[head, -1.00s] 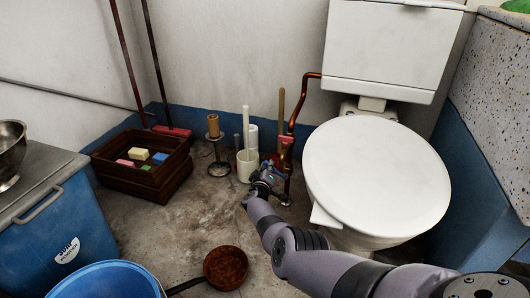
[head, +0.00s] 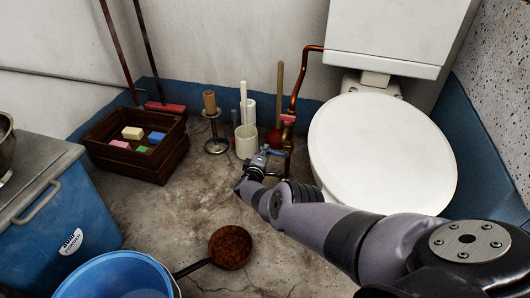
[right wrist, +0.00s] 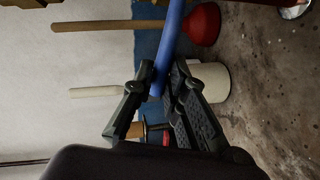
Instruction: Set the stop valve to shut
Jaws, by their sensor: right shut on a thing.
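The stop valve is on the copper pipe (head: 294,98) left of the toilet. Its blue lever (head: 277,153) points left from the pipe in the head view. In the right wrist view the blue lever (right wrist: 172,40) runs as a long bar down between the fingers. My right gripper (head: 262,158) is shut on the lever near its free end; its fingers (right wrist: 160,85) show on both sides of the bar. The valve body is partly hidden and small in the head view. My left gripper is not in view.
The toilet (head: 380,150) stands close right of the valve. A white brush holder (head: 246,141), a red plunger (right wrist: 206,24) and a candle stand (head: 215,145) stand close behind and left. A rusty pan (head: 230,247) lies on the floor in front, beside a blue bucket (head: 115,277).

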